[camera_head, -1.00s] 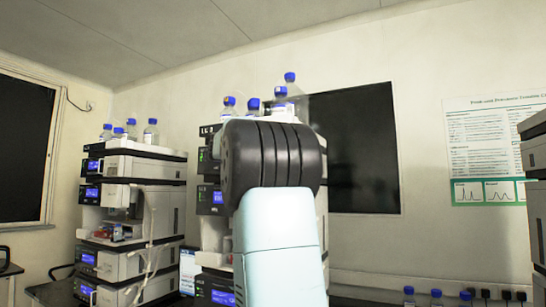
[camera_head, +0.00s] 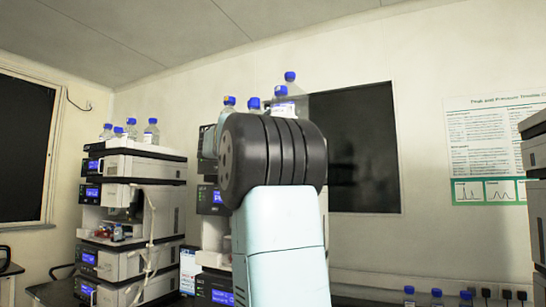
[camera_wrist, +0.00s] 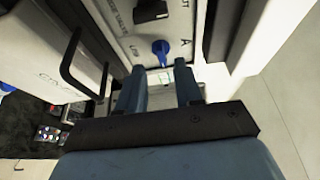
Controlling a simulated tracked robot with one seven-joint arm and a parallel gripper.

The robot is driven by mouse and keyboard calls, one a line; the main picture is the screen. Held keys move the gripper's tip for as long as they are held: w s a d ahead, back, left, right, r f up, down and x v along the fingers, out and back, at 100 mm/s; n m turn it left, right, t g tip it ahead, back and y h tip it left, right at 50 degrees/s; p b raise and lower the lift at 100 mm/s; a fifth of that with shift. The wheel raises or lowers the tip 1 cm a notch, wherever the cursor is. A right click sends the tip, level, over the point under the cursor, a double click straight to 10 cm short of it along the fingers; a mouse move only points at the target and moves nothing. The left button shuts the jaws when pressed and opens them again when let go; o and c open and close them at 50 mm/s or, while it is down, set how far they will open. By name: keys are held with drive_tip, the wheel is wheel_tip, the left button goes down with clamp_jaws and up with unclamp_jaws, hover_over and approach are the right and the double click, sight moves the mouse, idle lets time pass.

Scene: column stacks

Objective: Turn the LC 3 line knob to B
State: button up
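A blue knob (camera_wrist: 160,47) sits on a pale panel (camera_wrist: 133,42) in the wrist view, with its narrow end toward the bottom of the picture. A letter A is printed to its right; other lettering on the panel is too small to read surely. My gripper (camera_wrist: 159,82) is open, its two blue-grey fingers apart below the knob in the picture, with nothing held between them. In the camera_head view the middle column stack (camera_head: 212,258) stands behind my arm, which hides most of it, including the knob and my gripper.
A dark handle (camera_wrist: 85,62) juts out left of my fingers. Another instrument stack (camera_head: 130,225) with bottles on top stands at the left. Bottles (camera_head: 283,97) also top the middle stack. A dark wall panel (camera_head: 358,150) is behind.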

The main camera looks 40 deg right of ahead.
drive_tip(key=a, duration=1)
drive_tip(key=shift+a, duration=0.1)
drive_tip(key=w+a+r+n+t+y, duration=0.2)
drive_tip(key=a+n+t+y, duration=0.4)
drive_tip(key=a+n+t, duration=0.9)
drive_tip(key=s+a+f+n+t+y, duration=0.35)
drive_tip(key=a+f+n+y, duration=0.55)
drive_tip(key=f+n, duration=0.35)
drive_tip(key=s+a+f+n+g+y, duration=0.25)
drive_tip(key=s+f, duration=0.25)
drive_tip(key=f, duration=0.3)
drive_tip(key=s+a+f+n+g+y, duration=0.1)
drive_tip(key=s+f+n+g+y, duration=0.1)
drive_tip(key=s+f+n+g, duration=0.35)
drive_tip(key=s+d+f+g+h, duration=0.1)
drive_tip(key=s+f+g, duration=0.4)
drive_tip(key=s+f, duration=0.9)
wheel_tip(320, 180, down, 2)
drive_tip(key=shift+s+d+f+n, duration=0.2)
drive_tip(key=shift+n, duration=0.15)
